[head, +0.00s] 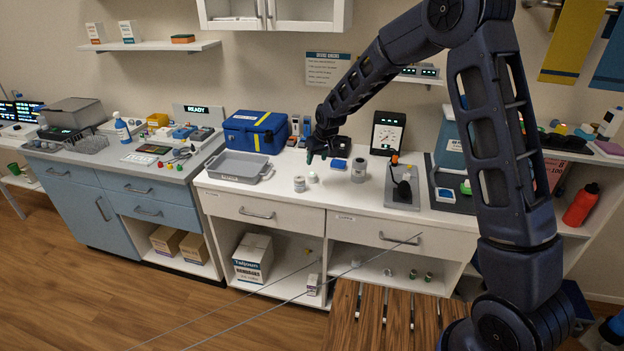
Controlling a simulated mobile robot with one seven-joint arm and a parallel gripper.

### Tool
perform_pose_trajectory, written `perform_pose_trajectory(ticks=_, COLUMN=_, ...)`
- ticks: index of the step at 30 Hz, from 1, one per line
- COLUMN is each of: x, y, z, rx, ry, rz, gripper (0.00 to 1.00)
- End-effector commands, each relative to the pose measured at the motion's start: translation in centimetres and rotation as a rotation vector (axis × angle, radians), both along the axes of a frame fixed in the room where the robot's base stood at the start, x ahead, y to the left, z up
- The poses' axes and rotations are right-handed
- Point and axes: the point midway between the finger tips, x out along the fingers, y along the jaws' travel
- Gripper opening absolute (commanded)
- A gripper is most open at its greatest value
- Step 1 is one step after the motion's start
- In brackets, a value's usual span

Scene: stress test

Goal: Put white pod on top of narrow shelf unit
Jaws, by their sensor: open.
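A small rounded white object, which looks like the white pod (312,177), sits on the white counter just right of a small pale jar (299,184). My gripper (317,158) is open over the counter, above and slightly behind the white object and apart from it. Its fingers look empty, though they are small and dark here. A white shelf unit (562,237) stands at the far right, partly hidden by my arm. It may be the narrow shelf unit, but I cannot tell for sure. Several small coloured items lie on its top.
A grey tray (238,167) and blue case (255,131) stand left of my gripper. A red bottle (580,204) is at the right unit. The counter's front strip has free room.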

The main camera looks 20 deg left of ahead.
Motion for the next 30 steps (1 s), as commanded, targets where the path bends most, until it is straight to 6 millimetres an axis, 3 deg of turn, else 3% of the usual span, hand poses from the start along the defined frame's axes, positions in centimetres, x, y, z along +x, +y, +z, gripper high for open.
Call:
perform_pose_trajectory(ticks=12, x=1.3, y=1.3, z=-4.5, rx=0.0, ry=0.0, rz=-0.001, gripper=0.48)
perform_pose_trajectory(ticks=20, x=1.8, y=1.6, z=-5.8, rx=0.0, ry=0.001, rz=-0.001, gripper=0.48)
perform_pose_trajectory(ticks=30, x=3.0, y=2.5, z=-9.5, rx=-0.001, ry=0.0, rz=0.001, gripper=0.48)
